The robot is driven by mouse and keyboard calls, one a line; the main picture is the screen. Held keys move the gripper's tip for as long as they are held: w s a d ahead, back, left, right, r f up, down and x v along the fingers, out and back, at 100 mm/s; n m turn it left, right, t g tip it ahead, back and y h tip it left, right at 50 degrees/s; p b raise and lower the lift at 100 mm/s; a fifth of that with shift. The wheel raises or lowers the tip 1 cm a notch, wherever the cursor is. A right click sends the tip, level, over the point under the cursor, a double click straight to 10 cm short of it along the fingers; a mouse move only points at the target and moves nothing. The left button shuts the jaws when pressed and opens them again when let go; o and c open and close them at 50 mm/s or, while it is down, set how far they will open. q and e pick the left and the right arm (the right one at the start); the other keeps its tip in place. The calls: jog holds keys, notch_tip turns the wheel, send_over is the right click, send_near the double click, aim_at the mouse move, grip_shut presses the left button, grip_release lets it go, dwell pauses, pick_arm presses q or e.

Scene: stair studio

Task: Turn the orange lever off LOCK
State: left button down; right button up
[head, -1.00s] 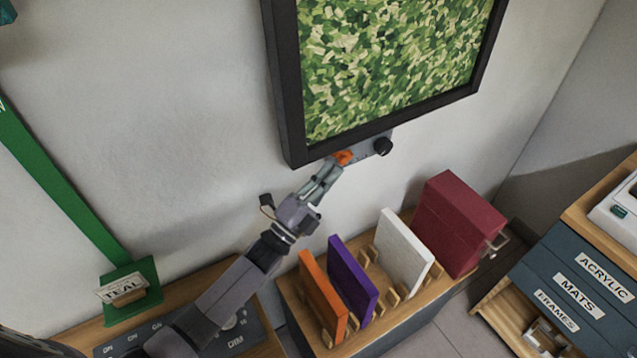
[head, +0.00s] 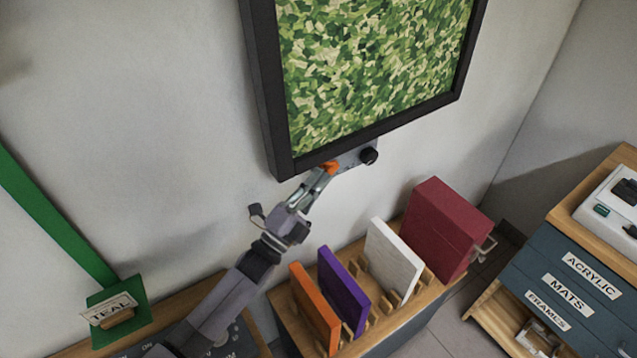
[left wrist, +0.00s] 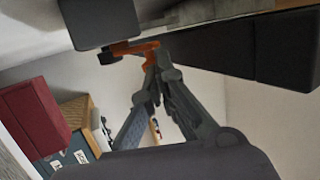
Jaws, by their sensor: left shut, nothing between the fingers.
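The orange lever (head: 331,167) sits under the lower edge of the framed green picture (head: 375,65), beside a black knob (head: 369,155) on a small grey plate. My left gripper (head: 322,178) is at the lever, its fingertips shut with nothing between them. In the left wrist view the orange lever (left wrist: 140,48) is just beyond the fingertips (left wrist: 155,68); I cannot tell whether they touch it. The LOCK marking cannot be read. My right gripper is not in view.
Below stands a rack with an orange panel (head: 314,308), a purple panel (head: 343,290), a white panel (head: 394,260) and a dark red box (head: 446,228). Labelled drawers (head: 566,290) are at the right. A green stand (head: 117,308) is at the lower left.

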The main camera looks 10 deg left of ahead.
pick_arm(q)
jog(key=shift+r, duration=0.2)
jog(key=shift+w+d+r+b, duration=0.2)
jog(key=shift+r, duration=0.35)
jog(key=shift+w+d+r+b, duration=0.15)
jog(key=shift+w+d+r, duration=0.05)
jog(key=shift+r, duration=0.35)
